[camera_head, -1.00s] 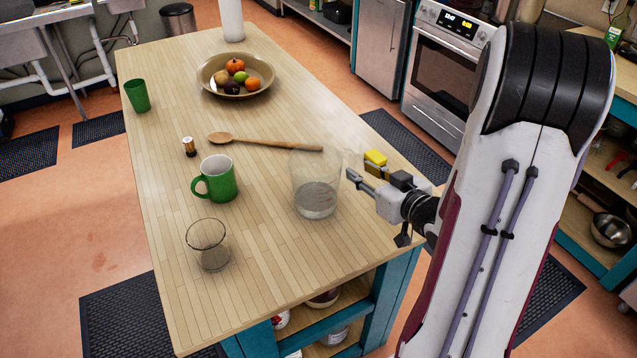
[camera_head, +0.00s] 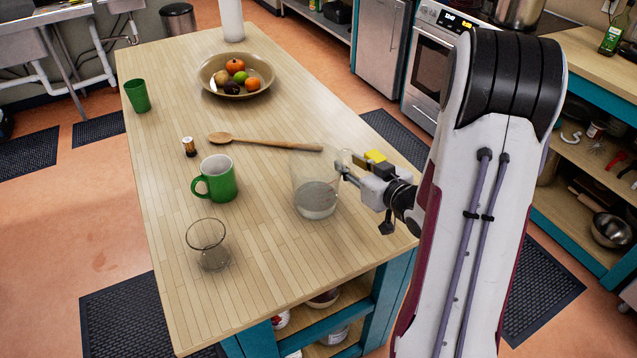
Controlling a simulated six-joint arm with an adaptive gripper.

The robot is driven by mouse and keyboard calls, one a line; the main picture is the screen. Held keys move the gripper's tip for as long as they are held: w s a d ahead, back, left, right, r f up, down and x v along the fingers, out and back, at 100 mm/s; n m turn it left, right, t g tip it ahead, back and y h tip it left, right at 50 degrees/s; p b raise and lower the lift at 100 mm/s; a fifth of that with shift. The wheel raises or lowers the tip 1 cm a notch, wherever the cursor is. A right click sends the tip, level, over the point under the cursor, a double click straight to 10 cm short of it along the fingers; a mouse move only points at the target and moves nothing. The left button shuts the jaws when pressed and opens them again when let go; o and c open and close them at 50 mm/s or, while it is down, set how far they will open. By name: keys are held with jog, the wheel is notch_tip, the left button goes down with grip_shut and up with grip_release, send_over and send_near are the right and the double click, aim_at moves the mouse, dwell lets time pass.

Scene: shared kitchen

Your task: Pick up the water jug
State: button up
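The water jug (camera_head: 316,198) is a clear, see-through vessel with some water in its lower part. It stands upright on the wooden table, right of the green mug. My gripper (camera_head: 345,167) is at the jug's right side, close to its upper wall, where the handle seems to be. The fingers look spread, with one finger near the jug's edge. The jug's handle is faint and partly overlapped by the fingers, so I cannot tell whether they touch it.
A green mug (camera_head: 216,178), an empty glass (camera_head: 208,246) and a wooden spoon (camera_head: 262,143) lie around the jug.

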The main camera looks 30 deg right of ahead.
grip_shut()
jog(key=shift+r, duration=0.25)
dwell(0.5)
jog(key=shift+r, duration=4.8)
